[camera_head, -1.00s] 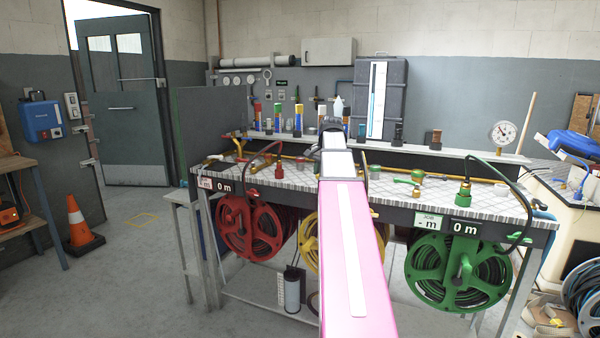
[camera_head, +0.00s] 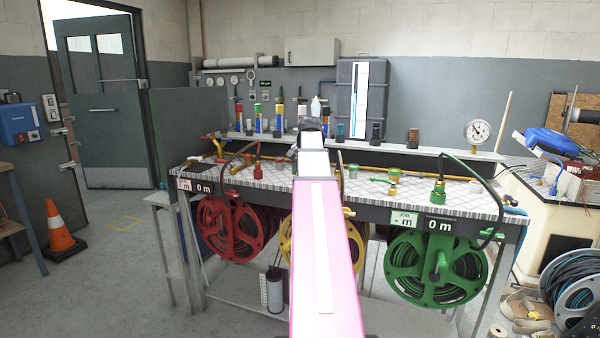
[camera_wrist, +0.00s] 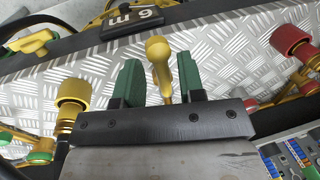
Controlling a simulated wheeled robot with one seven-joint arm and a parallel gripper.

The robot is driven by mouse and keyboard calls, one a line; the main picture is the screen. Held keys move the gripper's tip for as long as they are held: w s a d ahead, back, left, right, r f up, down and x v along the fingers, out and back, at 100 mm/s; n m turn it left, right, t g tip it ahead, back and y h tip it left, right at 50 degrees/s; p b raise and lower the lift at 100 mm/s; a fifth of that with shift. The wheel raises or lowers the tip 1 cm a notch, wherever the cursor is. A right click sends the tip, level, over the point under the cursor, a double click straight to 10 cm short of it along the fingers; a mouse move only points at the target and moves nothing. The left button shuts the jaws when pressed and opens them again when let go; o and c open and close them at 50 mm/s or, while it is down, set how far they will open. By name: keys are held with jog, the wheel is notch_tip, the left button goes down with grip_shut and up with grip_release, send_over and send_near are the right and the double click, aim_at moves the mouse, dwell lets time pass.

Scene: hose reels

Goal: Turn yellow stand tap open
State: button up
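The yellow stand tap's knobbed handle (camera_wrist: 158,62) shows in the wrist view, between the two green fingers of my gripper (camera_wrist: 158,75). The fingers are apart, with a gap visible on each side of the handle. A yellow hose coupling (camera_wrist: 73,90) stands to the left of the left finger. In the head view my pink arm hides the gripper and the yellow tap. The yellow hose reel (camera_head: 299,243) hangs below the bench, partly behind my arm.
The bench top (camera_head: 460,195) is patterned metal plate. Green fittings (camera_head: 393,180) stand right of my arm, red fittings (camera_head: 238,166) left. A red reel (camera_head: 230,228) and a green reel (camera_head: 436,262) hang below. A rear shelf (camera_head: 420,147) carries small items.

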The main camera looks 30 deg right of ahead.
jog(key=shift+r, duration=0.1)
notch_tip(320, 180, up, 10)
jog(key=s+d, duration=0.1)
jog(key=shift+s+d+r, duration=0.2)
jog(key=shift+s, duration=0.1)
dwell(0.4)
dwell(0.4)
